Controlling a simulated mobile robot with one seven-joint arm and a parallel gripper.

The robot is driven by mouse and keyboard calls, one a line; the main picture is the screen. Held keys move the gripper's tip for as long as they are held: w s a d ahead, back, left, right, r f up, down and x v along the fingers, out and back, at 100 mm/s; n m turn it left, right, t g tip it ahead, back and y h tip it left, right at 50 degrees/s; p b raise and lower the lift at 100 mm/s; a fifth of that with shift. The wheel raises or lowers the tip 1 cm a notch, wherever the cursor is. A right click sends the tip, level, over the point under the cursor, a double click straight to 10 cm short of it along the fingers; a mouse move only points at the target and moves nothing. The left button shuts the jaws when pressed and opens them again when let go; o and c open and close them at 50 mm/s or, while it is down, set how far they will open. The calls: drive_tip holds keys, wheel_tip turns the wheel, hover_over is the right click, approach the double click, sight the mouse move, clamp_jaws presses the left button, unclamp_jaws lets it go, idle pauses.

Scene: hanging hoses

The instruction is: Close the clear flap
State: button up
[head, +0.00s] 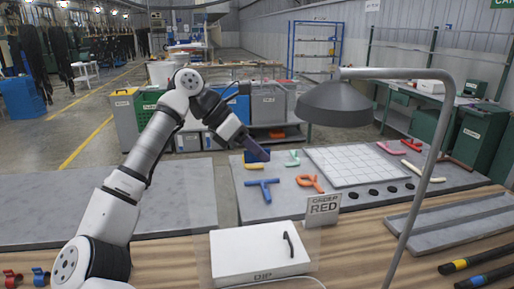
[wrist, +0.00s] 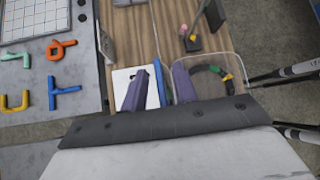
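The clear flap shows as a faint see-through sheet with a black curved handle (head: 288,243), in front of and over a white box marked DIP (head: 240,262) in the head view. In the wrist view the rounded clear flap (wrist: 236,64) lies to the right of the white box (wrist: 122,78), off its top, so it looks open; its exact tilt is unclear. My gripper (head: 262,154) is up in the air, above and beyond the box in the head view. In the wrist view its two purple fingers (wrist: 160,92) are apart with nothing held, overlapping the box and flap in the picture.
A lamp (head: 335,103) arches over the right of the wooden bench. An ORDER RED sign (head: 323,208) stands behind the box. Blue (head: 262,188) and orange (head: 309,183) pieces lie on the grey table near a white grid (head: 355,166). Black hoses (head: 480,262) lie at right.

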clamp_jaws()
idle(0.4)
